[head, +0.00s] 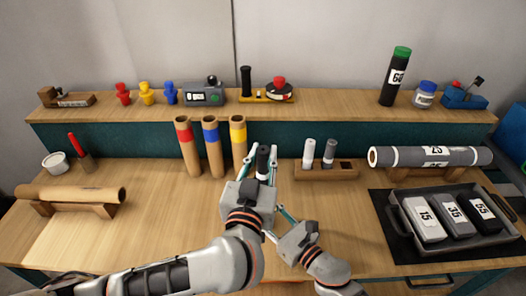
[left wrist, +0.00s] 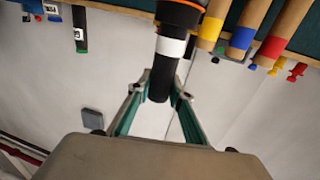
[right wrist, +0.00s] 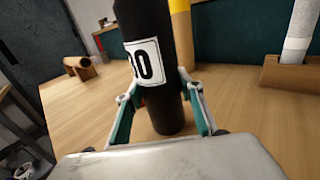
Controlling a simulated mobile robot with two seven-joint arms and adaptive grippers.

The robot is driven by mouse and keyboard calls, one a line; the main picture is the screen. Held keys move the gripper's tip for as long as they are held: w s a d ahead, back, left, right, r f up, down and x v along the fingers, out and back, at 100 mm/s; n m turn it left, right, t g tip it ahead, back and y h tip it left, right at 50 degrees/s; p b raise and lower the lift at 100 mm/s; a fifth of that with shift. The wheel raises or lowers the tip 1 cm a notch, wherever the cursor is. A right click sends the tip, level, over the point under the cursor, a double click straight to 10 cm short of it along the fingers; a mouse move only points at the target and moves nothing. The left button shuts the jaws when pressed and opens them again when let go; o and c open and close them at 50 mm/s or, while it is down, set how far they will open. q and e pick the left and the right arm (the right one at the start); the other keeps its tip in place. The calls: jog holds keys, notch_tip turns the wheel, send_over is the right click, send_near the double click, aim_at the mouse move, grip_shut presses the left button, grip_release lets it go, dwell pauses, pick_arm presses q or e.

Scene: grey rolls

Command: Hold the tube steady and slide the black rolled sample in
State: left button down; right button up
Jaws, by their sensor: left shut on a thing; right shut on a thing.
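The black rolled sample (head: 263,158) has a white band, which also shows in the left wrist view (left wrist: 171,46). My left gripper (head: 259,163) is shut on it and holds it upright. Its lower end meets the orange rim of the black tube (left wrist: 190,16); how deep it sits inside, I cannot tell. In the right wrist view the tube (right wrist: 150,25) is upright, with a white label ending in 0, and its base is at or just above the table. My right gripper (right wrist: 160,90) is shut around its lower part. In the head view my left gripper hides most of the tube.
Red, blue and yellow banded cardboard tubes (head: 212,148) stand just behind. A wooden block (head: 327,174) with two small rolls is to the right. A grey roll (head: 425,157) lies on a cradle, a tray (head: 402,220) stands front right. A cardboard roll (head: 70,194) lies left.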

pick_arm(q)
jog(key=shift+f, duration=0.4)
jog(key=c, duration=1.7)
grip_release()
jog(key=s, duration=0.4)
jog(key=s+a, duration=0.1)
jog(key=s, duration=0.3)
jog(key=s+a, duration=0.1)
jog(key=s, duration=0.2)
jog(key=shift+s+a, duration=0.1)
jog(key=shift+s, duration=0.3)
pick_arm(e)
jog(key=o, duration=1.2)
jog(key=shift+o, duration=0.2)
